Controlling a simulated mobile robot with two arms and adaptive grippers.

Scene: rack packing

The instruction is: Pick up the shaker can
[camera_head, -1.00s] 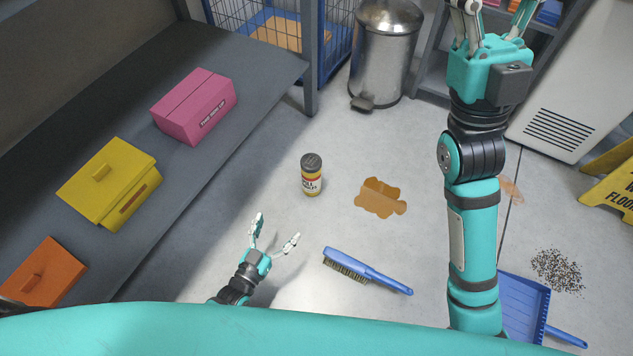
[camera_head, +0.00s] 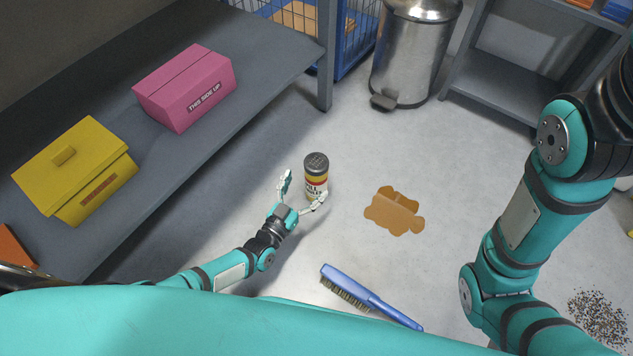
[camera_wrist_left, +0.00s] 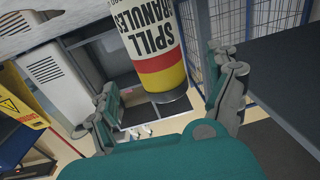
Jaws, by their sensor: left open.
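The shaker can (camera_head: 316,181) stands upright on the floor, with a dark perforated lid and a white, red and yellow label. In the left wrist view the can (camera_wrist_left: 152,45) reads "SPILL GRANULES" and appears between and beyond the two fingers. My left gripper (camera_head: 302,190) is open at the near side of the can, one finger to its left and the other near its lower front. Whether a finger touches the can I cannot tell. My right arm runs up the right of the head view; its gripper is out of the frame.
A brown spill (camera_head: 394,211) lies right of the can. A blue brush (camera_head: 368,296) lies nearer. A dark shelf (camera_head: 225,122) at left bears a pink box (camera_head: 185,88) and a yellow box (camera_head: 74,171). A metal bin (camera_head: 413,58) stands behind. Scattered granules (camera_head: 600,315) lie at lower right.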

